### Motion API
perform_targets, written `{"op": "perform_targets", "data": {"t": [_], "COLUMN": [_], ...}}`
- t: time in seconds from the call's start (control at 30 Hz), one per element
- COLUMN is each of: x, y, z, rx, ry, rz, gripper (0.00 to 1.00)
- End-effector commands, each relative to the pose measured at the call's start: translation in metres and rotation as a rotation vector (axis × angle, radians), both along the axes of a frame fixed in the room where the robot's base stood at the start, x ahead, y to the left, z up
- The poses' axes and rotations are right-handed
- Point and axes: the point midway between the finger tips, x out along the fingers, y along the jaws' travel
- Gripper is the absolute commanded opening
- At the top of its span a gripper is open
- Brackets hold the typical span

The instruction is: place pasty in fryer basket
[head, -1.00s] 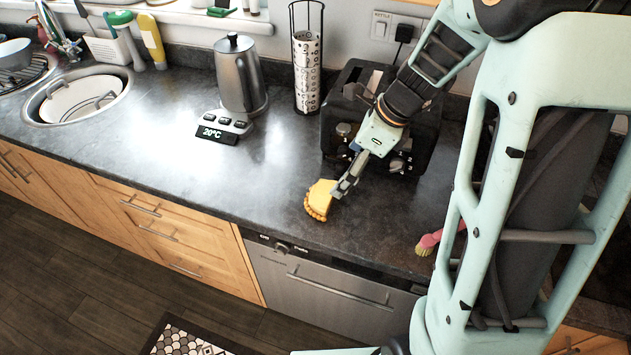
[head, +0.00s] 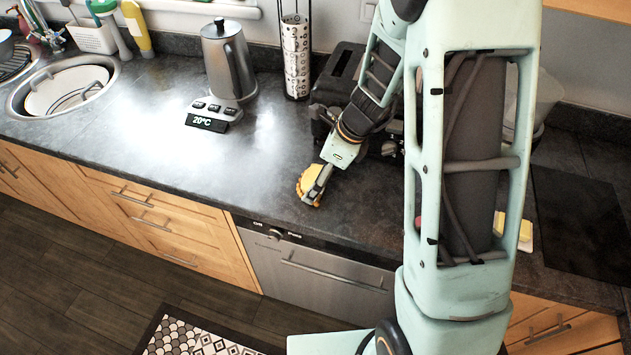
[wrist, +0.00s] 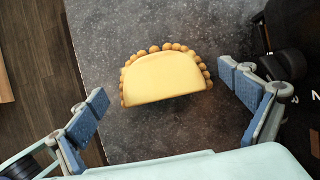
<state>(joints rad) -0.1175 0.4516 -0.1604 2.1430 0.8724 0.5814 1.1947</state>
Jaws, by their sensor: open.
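The pasty (head: 306,184) is a yellow half-moon with a browned, crimped edge. It lies on the dark worktop in front of the toaster, near the counter's front edge. In the wrist view the pasty (wrist: 165,78) lies flat, crimped edge away from me, ahead of and between my spread fingers. My gripper (head: 318,185) is open and empty, pointing down at the pasty and partly covering it in the head view. In the wrist view my gripper (wrist: 165,103) has a clear gap on both sides of the pasty. I cannot make out a fryer basket in either view.
The black toaster (head: 335,92) stands close behind my gripper. A steel kettle (head: 228,62) and a cup holder (head: 296,58) stand farther back left. A round sink (head: 62,88) is at far left, a dark hob (head: 585,225) at right. Worktop left of the pasty is clear.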

Motion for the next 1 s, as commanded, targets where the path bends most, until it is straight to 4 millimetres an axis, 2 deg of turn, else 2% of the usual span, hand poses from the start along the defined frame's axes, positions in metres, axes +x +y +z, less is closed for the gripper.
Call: {"op": "perform_targets", "data": {"t": [0.17, 0.5, 0.67, 1.0], "x": [0.0003, 0.0001, 0.0003, 0.0003], "y": [-0.0001, -0.0003, -0.0002, -0.0002], "z": [0.0003, 0.0005, 0.0007, 0.0067], "rx": [0.0, 0.0, 0.0, 0.001], "ry": [-0.001, 0.0, -0.001, -0.001], "rz": [0.0, 0.0, 0.0, 0.0], "gripper": [0.96, 0.58, 0.43, 0.43]}}
